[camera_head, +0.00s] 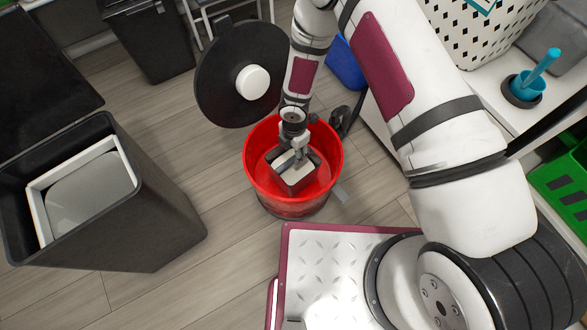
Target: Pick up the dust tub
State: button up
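A red round bin (250,170) stands on the floor near the middle of the view, its top open. Inside it is a small box-shaped tub (297,177) with dark and red sides and a light grey top or inside, which looks like the dust tub. My gripper (291,160) reaches down into the red bin from above, at the tub's far side. Its fingers overlap the tub's edge in the view. I cannot tell whether they are closed on it. The tub's underside and part of its far side are hidden.
A black round lid (222,85) with a white knob stands up behind the red bin. A large dark open bin (160,205) with a white liner stands at left. A black bin (150,40) stands at the back. Shelving with a white basket (475,35) is at right. Floor left of the red bin is clear.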

aim_at(293, 159)
jog(key=shift+a+f+b, duration=0.2)
jog(key=shift+f+b, duration=1.25)
jog(key=shift+f, duration=1.95)
jog(key=shift+c, duration=0.3)
jog(key=shift+r, duration=0.1)
grip_shut()
